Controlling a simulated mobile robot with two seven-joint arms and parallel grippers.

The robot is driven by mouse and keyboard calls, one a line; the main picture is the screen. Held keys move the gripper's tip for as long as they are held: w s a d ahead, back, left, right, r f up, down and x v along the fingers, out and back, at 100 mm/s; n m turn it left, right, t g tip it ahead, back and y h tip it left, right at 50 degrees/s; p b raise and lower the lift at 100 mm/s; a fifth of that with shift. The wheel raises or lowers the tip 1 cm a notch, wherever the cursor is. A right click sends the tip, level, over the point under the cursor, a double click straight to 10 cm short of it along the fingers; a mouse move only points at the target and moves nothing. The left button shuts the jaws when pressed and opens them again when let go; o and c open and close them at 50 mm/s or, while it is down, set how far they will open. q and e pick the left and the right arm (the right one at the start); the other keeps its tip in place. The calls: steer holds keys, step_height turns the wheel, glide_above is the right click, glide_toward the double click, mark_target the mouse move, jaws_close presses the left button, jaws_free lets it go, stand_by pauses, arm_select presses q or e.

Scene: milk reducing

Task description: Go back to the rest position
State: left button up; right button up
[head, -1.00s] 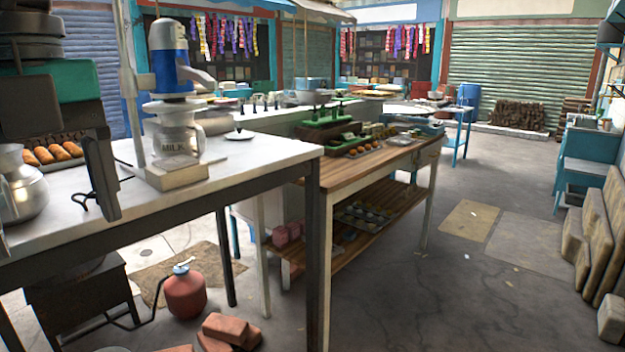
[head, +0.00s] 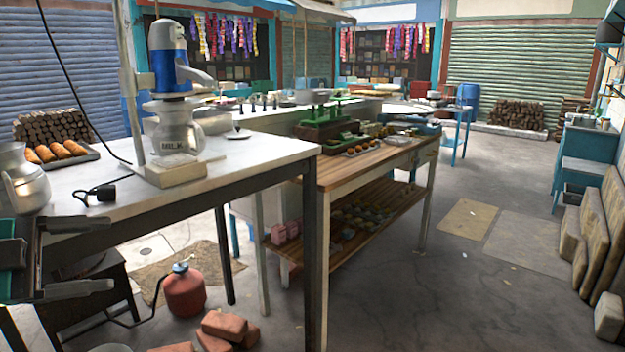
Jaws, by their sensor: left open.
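My left gripper (head: 92,256) is at the lower left edge of the head view, in front of the near edge of the white-topped table. Its two fingers point right, spread apart, with nothing between them. My right gripper is not in view. My gripper is apart from the mixer and jar.
The white tabletop (head: 95,192) holds a tray of brown pastries (head: 62,152) and a black plug with its cord (head: 100,192). A wooden table (head: 345,172) adjoins on the right. A red gas cylinder (head: 184,291) and bricks (head: 225,324) are on the floor.

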arm_select(q)
step_height(320, 180, down, 24)
steer(key=s+a+r+n+t+y, duration=0.1)
steer(key=s+a+n+t+y, duration=0.2)
steer(key=n+t+y, duration=0.75)
steer(key=s+d+f+n+g, duration=0.4)
steer(key=s+d+f, duration=0.1)
steer(key=d+f, duration=0.2)
steer(key=s+d+f+n+g+y, duration=0.1)
steer(key=s+d+f+n+g, duration=0.3)
steer(key=d+f, duration=0.3)
steer(key=shift+s+d+f, duration=0.15)
steer(key=shift+s+f, duration=0.35)
steer(key=shift+f, duration=0.45)
